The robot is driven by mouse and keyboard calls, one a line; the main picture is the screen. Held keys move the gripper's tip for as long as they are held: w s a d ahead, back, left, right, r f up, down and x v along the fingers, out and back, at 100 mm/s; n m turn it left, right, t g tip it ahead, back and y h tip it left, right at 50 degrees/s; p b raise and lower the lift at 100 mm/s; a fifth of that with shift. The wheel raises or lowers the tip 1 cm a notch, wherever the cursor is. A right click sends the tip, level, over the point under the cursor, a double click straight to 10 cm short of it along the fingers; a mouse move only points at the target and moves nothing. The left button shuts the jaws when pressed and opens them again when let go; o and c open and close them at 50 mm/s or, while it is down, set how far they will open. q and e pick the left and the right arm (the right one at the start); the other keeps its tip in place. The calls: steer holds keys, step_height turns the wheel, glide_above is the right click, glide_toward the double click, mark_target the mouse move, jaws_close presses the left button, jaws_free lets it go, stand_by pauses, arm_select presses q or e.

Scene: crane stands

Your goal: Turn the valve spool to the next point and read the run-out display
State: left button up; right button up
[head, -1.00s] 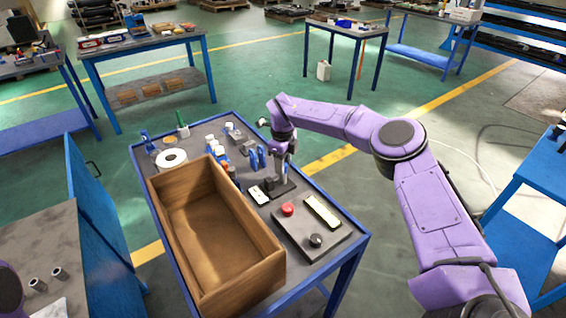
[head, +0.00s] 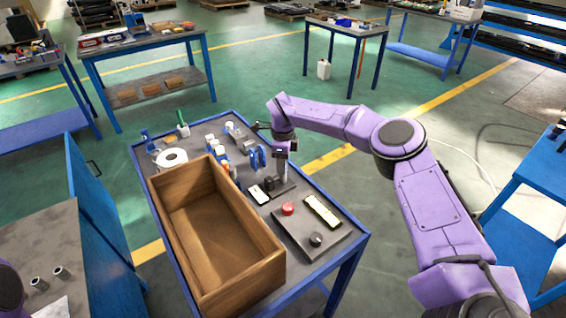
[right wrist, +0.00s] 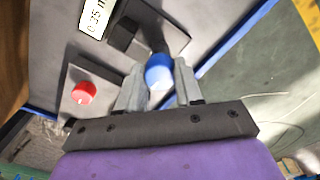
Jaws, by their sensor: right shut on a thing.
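My right gripper (head: 281,165) points down over the bench beside the blue uprights (head: 257,158). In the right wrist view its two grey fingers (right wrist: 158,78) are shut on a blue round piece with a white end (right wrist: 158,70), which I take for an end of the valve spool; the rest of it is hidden. A small white display (head: 258,194) lies by a black block (head: 271,184). In the right wrist view the display (right wrist: 97,15) is cut by the frame edge and seems to show 0.35. My left gripper is out of view.
An open wooden box (head: 278,270) fills the bench's front left. A tape roll (head: 171,157) and bottles stand behind.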

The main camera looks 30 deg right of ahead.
steer(key=shift+r, duration=0.15)
steer(key=o, duration=1)
steer(key=shift+o, duration=0.2)
step_height(320, 180, up, 10)
steer(key=b, duration=0.1)
steer(key=shift+r, duration=0.25)
